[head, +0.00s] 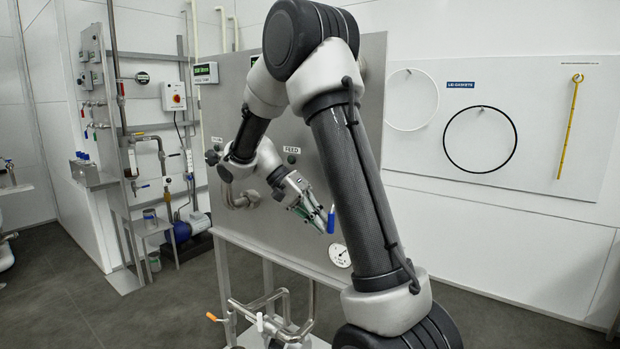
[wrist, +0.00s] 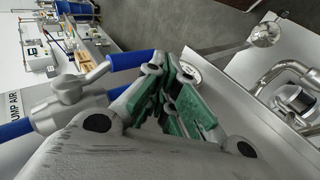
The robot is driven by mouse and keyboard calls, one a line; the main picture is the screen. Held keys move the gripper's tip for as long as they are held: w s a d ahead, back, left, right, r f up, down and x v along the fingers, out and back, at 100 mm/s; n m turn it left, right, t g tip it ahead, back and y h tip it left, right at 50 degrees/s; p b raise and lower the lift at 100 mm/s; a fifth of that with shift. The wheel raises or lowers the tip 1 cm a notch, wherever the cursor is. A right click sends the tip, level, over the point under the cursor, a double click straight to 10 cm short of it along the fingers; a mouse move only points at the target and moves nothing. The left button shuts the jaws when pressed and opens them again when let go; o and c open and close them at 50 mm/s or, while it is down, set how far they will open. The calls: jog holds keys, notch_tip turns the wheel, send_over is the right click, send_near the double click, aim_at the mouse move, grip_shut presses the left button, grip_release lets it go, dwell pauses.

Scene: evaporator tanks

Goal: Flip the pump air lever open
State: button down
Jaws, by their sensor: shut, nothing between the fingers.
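My gripper (head: 318,222) is in front of the steel panel, its green-padded fingers closed and empty. In the wrist view my gripper (wrist: 172,100) fills the middle. A silver valve (wrist: 72,92) stands beside the partly readable "UMP AIR" label (wrist: 12,104). Its blue lever (wrist: 130,60) runs toward my fingers and its end is close to one finger; I cannot tell whether they touch. Another blue piece (wrist: 15,130) lies on the valve's other side. In the head view a blue handle (head: 331,219) shows at the fingertips; the valve body is hidden behind my arm.
The steel panel (head: 372,75) carries a FEED label (head: 291,149) and a round gauge (head: 340,255). Pipework with an orange-handled valve (head: 214,317) is below. A pump stand (head: 150,224) is at left. Gasket rings (head: 480,140) hang on the right wall. The floor at right is clear.

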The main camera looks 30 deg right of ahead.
jog(key=shift+w+r, duration=0.1)
jog(key=v, duration=1.1)
jog(key=shift+w+a+r, duration=0.15)
jog(key=shift+w+r, duration=0.1)
jog(key=shift+r, duration=0.05)
jog(key=s+a+f+n+t+y, duration=0.25)
jog(key=s+f+n+t, duration=0.2)
jog(key=f+n, duration=0.4)
jog(key=s+r+n+t+y, duration=0.1)
jog(key=s+r+n+t, duration=0.1)
jog(key=s, duration=0.7)
jog(key=s+r+n+t+y, duration=0.2)
jog(key=s+r+t, duration=0.2)
jog(key=s, duration=0.6)
jog(key=shift+r+t, duration=0.25)
jog(key=shift+t, duration=0.6)
